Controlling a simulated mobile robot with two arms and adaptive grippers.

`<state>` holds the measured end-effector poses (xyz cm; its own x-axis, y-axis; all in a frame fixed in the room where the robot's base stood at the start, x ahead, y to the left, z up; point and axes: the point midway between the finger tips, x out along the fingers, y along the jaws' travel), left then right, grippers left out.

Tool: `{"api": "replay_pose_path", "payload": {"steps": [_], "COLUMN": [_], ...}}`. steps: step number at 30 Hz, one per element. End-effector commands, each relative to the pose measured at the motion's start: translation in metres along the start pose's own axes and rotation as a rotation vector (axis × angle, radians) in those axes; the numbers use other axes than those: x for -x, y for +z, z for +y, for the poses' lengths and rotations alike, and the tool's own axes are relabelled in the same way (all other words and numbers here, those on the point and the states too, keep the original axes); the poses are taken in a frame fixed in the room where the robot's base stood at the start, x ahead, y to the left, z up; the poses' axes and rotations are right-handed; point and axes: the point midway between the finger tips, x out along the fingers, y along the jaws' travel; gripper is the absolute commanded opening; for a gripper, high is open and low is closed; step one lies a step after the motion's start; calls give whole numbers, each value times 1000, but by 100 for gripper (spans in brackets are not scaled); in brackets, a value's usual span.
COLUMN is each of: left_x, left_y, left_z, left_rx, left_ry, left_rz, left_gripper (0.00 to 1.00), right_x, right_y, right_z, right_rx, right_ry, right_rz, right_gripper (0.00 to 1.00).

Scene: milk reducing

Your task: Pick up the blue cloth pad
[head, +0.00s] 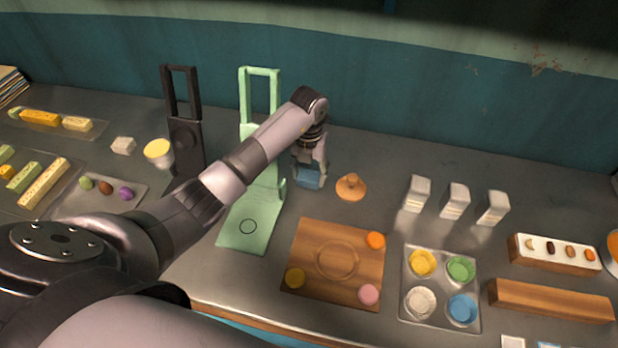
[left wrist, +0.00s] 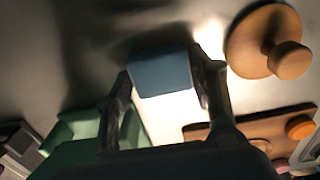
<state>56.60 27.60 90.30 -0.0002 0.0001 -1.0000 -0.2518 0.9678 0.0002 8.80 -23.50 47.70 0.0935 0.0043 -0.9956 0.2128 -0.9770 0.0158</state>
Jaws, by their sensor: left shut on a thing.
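The blue cloth pad (head: 308,179) is between the fingers of my left gripper (head: 310,172), near the counter just right of the green stand. The left wrist view shows the pad (left wrist: 161,72) as a blue-grey block with a finger of my left gripper (left wrist: 165,88) on each side. The gripper is shut on it. I cannot tell whether the pad touches the counter. My right gripper is not in view.
A round wooden knob (head: 351,187) stands close right of the pad. The green stand (head: 247,225) is to the left and a wooden board (head: 336,262) is in front. White blocks (head: 454,200) and a cup tray (head: 440,290) are further right.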

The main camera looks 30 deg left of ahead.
Motion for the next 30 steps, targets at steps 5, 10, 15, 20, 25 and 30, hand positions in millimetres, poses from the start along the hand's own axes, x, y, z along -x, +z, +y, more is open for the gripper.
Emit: {"api": "replay_pose_path", "payload": {"steps": [5,10,15,20,25,30], "left_x": [0,0,12,42,75,95], "left_y": [0,0,2,2,1,1], "left_z": [0,0,0,1,0,0], "left_rx": [0,0,-1,-1,-2,-1], "left_ry": [0,0,0,1,1,0], "left_rz": [-1,-1,-6,-8,-6,-2], "left_gripper": [24,24,24,24,24,24], "right_x": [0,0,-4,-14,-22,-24], "right_y": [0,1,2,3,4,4], "right_z": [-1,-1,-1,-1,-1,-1], "right_rx": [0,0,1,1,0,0], "right_ry": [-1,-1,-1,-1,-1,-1], "right_rz": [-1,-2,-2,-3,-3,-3], "right_gripper": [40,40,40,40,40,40]}}
